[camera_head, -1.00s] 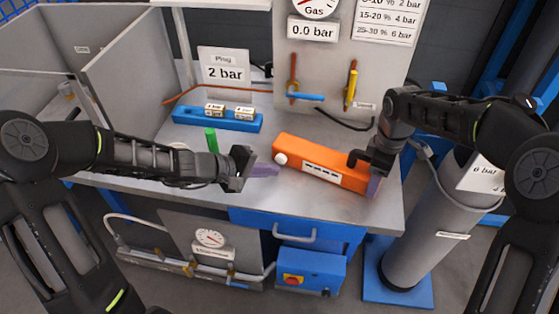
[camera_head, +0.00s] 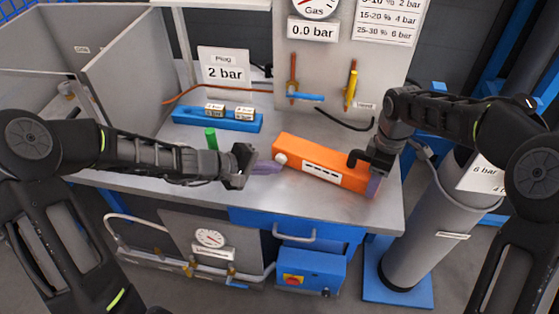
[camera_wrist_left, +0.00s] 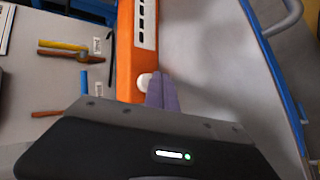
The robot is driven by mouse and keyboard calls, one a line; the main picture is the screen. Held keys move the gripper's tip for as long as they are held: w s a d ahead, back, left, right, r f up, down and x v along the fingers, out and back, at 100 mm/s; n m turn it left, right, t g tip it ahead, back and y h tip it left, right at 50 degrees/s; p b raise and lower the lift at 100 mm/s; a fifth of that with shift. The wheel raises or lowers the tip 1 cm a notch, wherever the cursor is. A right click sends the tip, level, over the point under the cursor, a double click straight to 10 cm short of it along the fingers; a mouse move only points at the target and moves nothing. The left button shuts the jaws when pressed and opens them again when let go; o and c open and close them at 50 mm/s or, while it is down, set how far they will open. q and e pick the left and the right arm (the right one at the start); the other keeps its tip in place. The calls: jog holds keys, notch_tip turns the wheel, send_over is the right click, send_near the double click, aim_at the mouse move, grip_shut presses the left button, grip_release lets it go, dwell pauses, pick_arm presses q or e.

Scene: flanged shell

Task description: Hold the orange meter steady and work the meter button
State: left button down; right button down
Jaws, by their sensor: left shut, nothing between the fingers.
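The orange meter (camera_head: 318,157) lies on the grey bench, with a white label strip on its near side. Its round white button (camera_head: 280,159) is at its left end. In the left wrist view the meter (camera_wrist_left: 124,60) and the button (camera_wrist_left: 146,81) also show. My left gripper (camera_head: 277,167) is shut and empty, its purple fingertips right beside the button; whether they touch it I cannot tell. Its fingers (camera_wrist_left: 161,88) show in the wrist view. My right gripper (camera_head: 373,186) is at the meter's right end, one purple finger visible against it, the other hidden.
A blue block (camera_head: 217,119) with labelled pieces and a green upright cylinder (camera_head: 211,139) stand on the left of the bench. A panel (camera_head: 335,75) with orange and yellow valve handles rises behind the meter. A grey gas cylinder (camera_head: 425,240) stands at the right.

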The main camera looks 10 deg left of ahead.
pick_arm(q)
jog(key=shift+w+d, duration=0.15)
jog(key=shift+w, duration=0.5)
dwell(1.1)
jog(key=shift+s, duration=0.1)
jog(key=shift+s+a, duration=0.3)
jog(key=shift+s, duration=0.65)
jog(key=shift+s, duration=0.1)
jog(key=shift+s+a, duration=0.25)
jog(key=shift+s, duration=0.55)
jog(key=shift+s+a, duration=0.2)
jog(key=shift+s, duration=0.55)
jog(key=shift+s+a, duration=0.25)
jog(key=shift+s, duration=0.55)
pick_arm(e)
jog(key=shift+c, duration=1.8)
grip_release()
